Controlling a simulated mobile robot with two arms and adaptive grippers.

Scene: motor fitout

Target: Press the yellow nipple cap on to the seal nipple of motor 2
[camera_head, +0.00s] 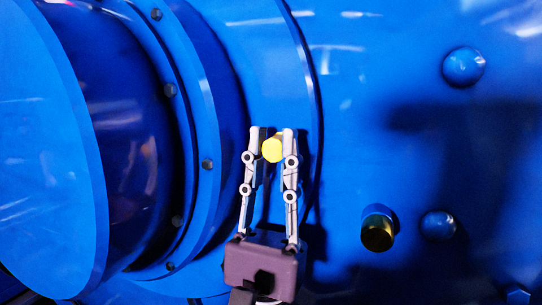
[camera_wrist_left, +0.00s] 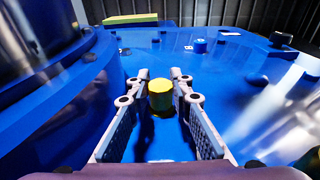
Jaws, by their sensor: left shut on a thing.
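The yellow nipple cap (camera_head: 272,150) is between the fingertips of my left gripper (camera_head: 271,134), which is shut on it. My right gripper is not in view.
A large blue flange with dark bolts (camera_head: 207,164) stands close left of the gripper. Round blue bolt heads (camera_head: 463,66) stick out at the right. In the left wrist view, a yellow-green bar (camera_wrist_left: 130,19) and a small blue knob (camera_wrist_left: 200,46) lie farther off.

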